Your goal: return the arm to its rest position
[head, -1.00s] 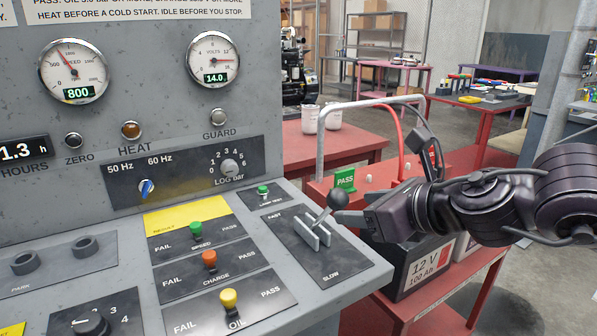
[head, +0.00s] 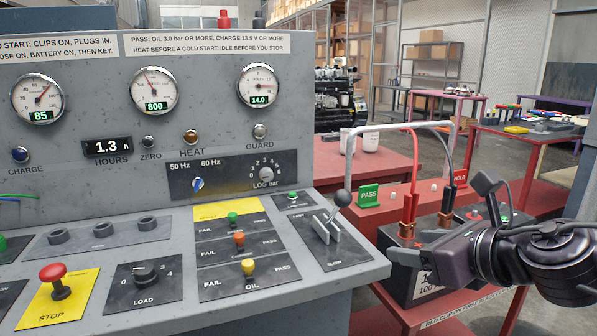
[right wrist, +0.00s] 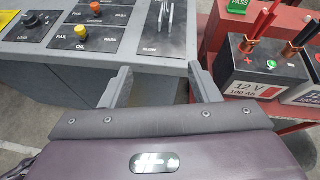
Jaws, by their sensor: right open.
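My right gripper (head: 391,262) is open and empty. In the head view it is just off the right edge of the grey control panel (head: 340,272), to the right of and below the speed lever (head: 335,212), apart from it. The right wrist view shows its two spread fingers (right wrist: 158,72) with nothing between them, over the panel's front edge. The lever has a dark ball knob and stands on the plate marked SLOW at its near end. My left gripper is not in view.
A 12 V battery (head: 402,285) with red and dark clips stands on a red bench (head: 450,318), close behind the gripper. A bent grey rail (head: 350,160) rises beside the panel. A STOP button (head: 58,280) is at front left. Grey floor shows at lower right.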

